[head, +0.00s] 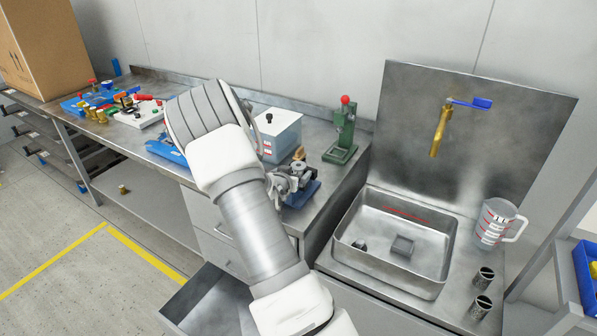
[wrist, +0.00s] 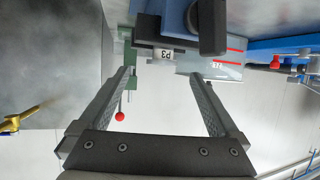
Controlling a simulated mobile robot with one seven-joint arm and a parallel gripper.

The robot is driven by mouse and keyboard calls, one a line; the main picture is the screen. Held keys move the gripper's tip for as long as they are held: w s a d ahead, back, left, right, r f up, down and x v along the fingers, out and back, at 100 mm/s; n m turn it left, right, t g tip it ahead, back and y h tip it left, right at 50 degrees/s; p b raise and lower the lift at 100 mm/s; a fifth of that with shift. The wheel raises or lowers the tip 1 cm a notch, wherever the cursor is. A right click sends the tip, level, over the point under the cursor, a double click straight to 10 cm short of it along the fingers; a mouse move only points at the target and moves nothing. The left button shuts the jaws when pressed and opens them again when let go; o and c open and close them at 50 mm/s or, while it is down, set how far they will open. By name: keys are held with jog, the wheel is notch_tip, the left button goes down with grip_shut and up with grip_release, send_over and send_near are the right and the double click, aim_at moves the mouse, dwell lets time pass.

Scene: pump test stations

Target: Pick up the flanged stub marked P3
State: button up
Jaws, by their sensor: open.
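My gripper (wrist: 158,76) is open in the wrist view, with nothing between its fingers. A dark rounded part (wrist: 207,25) hangs in front of the block. In the head view, a metal fixture on a blue base (head: 301,195) stands on the bench beside my arm. My gripper's fingers are hidden behind my arm there.
A green press (head: 342,140) with a red knob and a lidded grey-blue box (head: 281,138) stand behind the fixture. The sink (head: 395,275), brass tap (head: 440,132) and measuring jug (head: 494,224) are at right. Tools crowd the left bench. A drawer (head: 205,303) is open below.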

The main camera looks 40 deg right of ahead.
aim_at(297, 167)
jog(key=shift+p+x, duration=0.4)
jog(key=shift+x, duration=2.45)
jog(key=shift+w+a, duration=0.1)
jog(key=shift+w, duration=0.05)
jog(key=shift+r, duration=0.1)
grip_shut()
